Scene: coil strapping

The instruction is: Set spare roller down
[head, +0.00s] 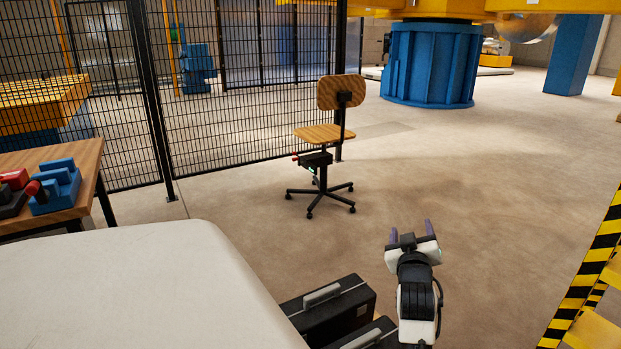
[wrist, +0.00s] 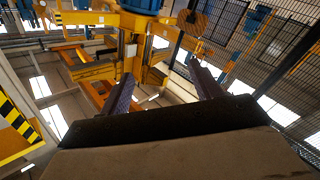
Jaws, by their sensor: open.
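My gripper (head: 411,232) is at the lower right of the head view, raised over the floor with its two purple-grey fingers apart. In the wrist view the fingers (wrist: 163,85) stand apart with nothing between them. That view looks up toward the roof and yellow machinery. I cannot make out a spare roller for certain in either view. A wooden table (head: 92,163) at the left edge bears a blue block-like thing (head: 58,186) and a red and black thing (head: 14,192). The gripper is far to the right of them.
A wooden swivel chair (head: 322,134) stands mid-floor before a black mesh fence (head: 240,75). Black cases (head: 330,308) lie left of my arm. A yellow-black striped barrier (head: 590,262) is at the right. A blue machine base (head: 432,65) stands behind. The floor between is clear.

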